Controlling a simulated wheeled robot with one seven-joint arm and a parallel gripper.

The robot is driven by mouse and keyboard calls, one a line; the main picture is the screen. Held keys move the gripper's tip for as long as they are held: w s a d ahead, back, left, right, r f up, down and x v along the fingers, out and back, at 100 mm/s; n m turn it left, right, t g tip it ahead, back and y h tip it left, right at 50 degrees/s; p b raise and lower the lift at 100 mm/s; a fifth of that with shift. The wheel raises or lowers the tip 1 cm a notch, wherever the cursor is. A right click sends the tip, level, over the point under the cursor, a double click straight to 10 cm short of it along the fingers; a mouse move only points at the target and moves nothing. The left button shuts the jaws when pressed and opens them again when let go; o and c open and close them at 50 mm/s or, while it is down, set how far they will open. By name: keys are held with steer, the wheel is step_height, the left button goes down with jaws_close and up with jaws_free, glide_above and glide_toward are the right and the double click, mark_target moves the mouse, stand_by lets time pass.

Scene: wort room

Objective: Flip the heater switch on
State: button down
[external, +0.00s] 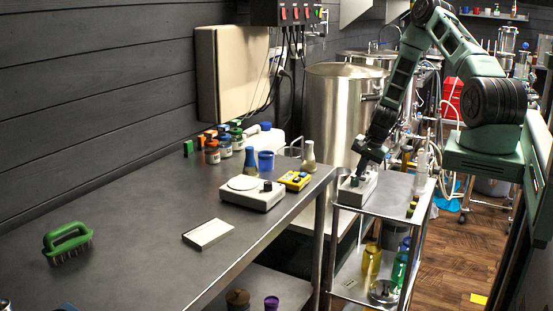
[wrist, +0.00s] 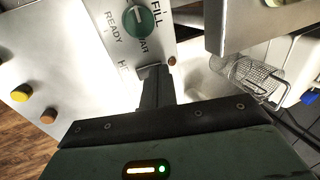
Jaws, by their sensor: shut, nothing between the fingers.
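A grey control box (external: 367,188) stands on the steel cart at the right. In the wrist view its pale panel (wrist: 105,12) carries a green knob (wrist: 139,20) with FILL and READY lettering around it, and a label starting "HE" partly covered by my fingers. A small brown-orange round spot (wrist: 172,61) shows beside the fingertips. My gripper (external: 360,172) points down over the box; in the wrist view its shut fingers (wrist: 152,72) are at the panel by the "HE" label. The heater switch is not clearly visible, and its position and any contact cannot be told.
The steel cart (external: 400,184) also holds small bottles near its right edge. The long steel table (external: 130,225) stands left of it, with a scale (external: 252,195), a yellow device (external: 295,181) and a green brush (external: 67,243). A wire basket (wrist: 250,76) shows right of my fingers.

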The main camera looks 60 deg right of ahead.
steer(key=shift+s+f, duration=0.1)
steer(key=shift+f, duration=0.05)
steer(key=shift+s+b, duration=0.3)
steer(key=shift+s, duration=0.45)
steer(key=v, duration=1.4)
steer(key=shift+w+p, duration=0.15)
steer(key=shift+p, duration=0.15)
